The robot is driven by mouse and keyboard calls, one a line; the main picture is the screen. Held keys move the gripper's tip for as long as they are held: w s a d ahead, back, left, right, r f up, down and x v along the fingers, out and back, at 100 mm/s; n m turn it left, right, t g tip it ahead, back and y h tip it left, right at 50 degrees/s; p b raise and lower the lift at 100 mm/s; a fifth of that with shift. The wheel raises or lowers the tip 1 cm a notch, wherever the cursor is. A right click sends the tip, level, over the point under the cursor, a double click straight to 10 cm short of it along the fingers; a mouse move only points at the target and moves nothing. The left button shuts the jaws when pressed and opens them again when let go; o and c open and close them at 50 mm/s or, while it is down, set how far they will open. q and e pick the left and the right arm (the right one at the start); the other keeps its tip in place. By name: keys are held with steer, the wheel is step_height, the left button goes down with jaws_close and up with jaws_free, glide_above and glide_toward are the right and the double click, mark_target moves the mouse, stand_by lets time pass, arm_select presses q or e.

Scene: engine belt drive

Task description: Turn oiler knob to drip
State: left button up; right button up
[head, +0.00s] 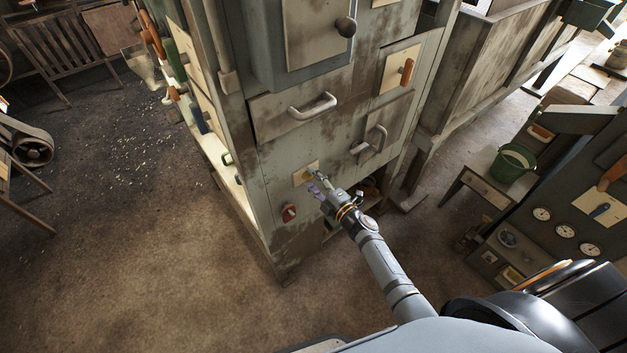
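My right arm reaches up from the lower right to the front of the worn grey-green cabinet (270,170). My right gripper (314,184) is at a small cream plate (301,175) low on that front. It covers part of the plate, and a small knob there is hidden or too small to make out. I cannot tell whether the fingers touch anything or how far apart they are. A red knob (289,211) sits just below and left of the gripper. I cannot tell for sure which one is the oiler knob. My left gripper is not in view.
The cabinet has a drawer handle (313,107), a second handle (371,140) and an orange lever (407,71). A gauge panel (552,215) and a green bucket (513,163) stand at the right. A belt wheel (32,150) is at the left. The floor (170,260) at lower left is clear.

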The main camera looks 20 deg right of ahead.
steer(key=shift+s, duration=0.15)
steer(key=v, duration=1.1)
steer(key=shift+s+d, duration=0.2)
steer(key=shift+s, duration=0.15)
steer(key=s+d+f+m+g+h, duration=0.2)
steer(key=s+d+f+m, duration=0.1)
steer(key=f, duration=0.5)
steer(key=s+d+f+m+g+h, duration=0.2)
steer(key=s+f+m, duration=0.2)
steer(key=f, duration=0.4)
steer(key=s+d+f+m+g+h, duration=0.2)
steer(key=s+d+f+m, duration=0.1)
steer(key=f, duration=0.5)
steer(key=s+f+m+g, duration=0.3)
steer(key=s+f, duration=0.2)
steer(key=s, duration=0.4)
steer(key=s+f+m+g, duration=0.2)
steer(key=s+f, duration=0.3)
steer(key=s, duration=0.4)
steer(key=s+a+f+m+g, duration=0.1)
steer(key=s+f+m+g, duration=0.2)
steer(key=s+f, duration=0.3)
steer(key=s+g, duration=0.1)
steer(key=s, duration=0.2)
steer(key=shift+m+h, duration=0.3)
steer(key=shift+h, duration=0.1)
